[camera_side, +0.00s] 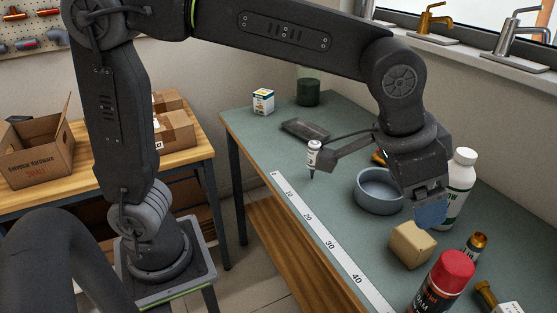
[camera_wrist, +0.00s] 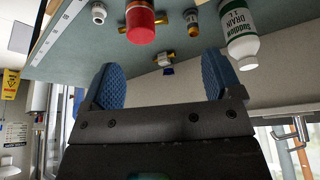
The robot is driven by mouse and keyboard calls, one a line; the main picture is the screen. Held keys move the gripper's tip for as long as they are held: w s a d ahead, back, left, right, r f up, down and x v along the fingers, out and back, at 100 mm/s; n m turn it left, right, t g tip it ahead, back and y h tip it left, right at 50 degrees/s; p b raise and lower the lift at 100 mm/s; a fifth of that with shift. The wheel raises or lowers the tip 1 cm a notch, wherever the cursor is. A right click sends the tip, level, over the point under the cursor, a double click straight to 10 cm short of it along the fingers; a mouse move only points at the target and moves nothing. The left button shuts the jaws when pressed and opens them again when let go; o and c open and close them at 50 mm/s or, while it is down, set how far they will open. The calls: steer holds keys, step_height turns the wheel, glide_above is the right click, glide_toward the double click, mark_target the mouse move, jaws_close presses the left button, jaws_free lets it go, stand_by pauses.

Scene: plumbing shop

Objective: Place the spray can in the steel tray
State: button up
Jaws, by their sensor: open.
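The spray can (camera_side: 446,282), dark-bodied with a red cap, stands upright at the near right of the bench. Its red cap (camera_wrist: 140,20) shows at the top of the wrist view. The steel tray (camera_side: 304,130) is a small, dark, shallow rectangle lying toward the far end of the bench; I see nothing in it. My gripper (camera_side: 432,212) hangs above the bench between the round bowl and the white drain bottle, behind the spray can and apart from it. In the wrist view its blue fingers (camera_wrist: 162,85) are spread wide with nothing between them.
A grey-blue round bowl (camera_side: 366,202), a tan block (camera_side: 411,244) and a white drain bottle (camera_side: 460,182) crowd my gripper. A small white bottle (camera_side: 314,152) and a white box (camera_side: 263,101) are farther back. The ruler (camera_side: 322,233) runs along bare bench.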

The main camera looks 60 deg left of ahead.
steer(key=s+a+n, duration=0.1)
steer(key=s+a, duration=0.2)
steer(key=a, duration=0.4)
steer(key=s+a+n+y, duration=0.1)
steer(key=s+a+n, duration=0.1)
steer(key=a, duration=0.5)
steer(key=shift+s+r+t, duration=0.35)
steer(key=shift+s+t, duration=0.05)
steer(key=shift+s, duration=0.5)
steer(key=s+a+f, duration=0.1)
steer(key=s+a, duration=0.1)
steer(key=s+a+f+n, duration=0.1)
steer(key=s+a, duration=0.1)
steer(key=s+a+f+n+y, duration=0.1)
steer(key=s+a, duration=0.1)
steer(key=s, duration=0.1)
steer(key=shift+s+a+f+t, duration=0.1)
steer(key=shift+a+f+t, duration=0.05)
steer(key=shift+f+t, duration=0.2)
steer(key=shift+o, duration=0.4)
steer(key=shift+s+a+f, duration=0.2)
steer(key=shift+s+f, duration=0.05)
steer(key=shift+s, duration=0.05)
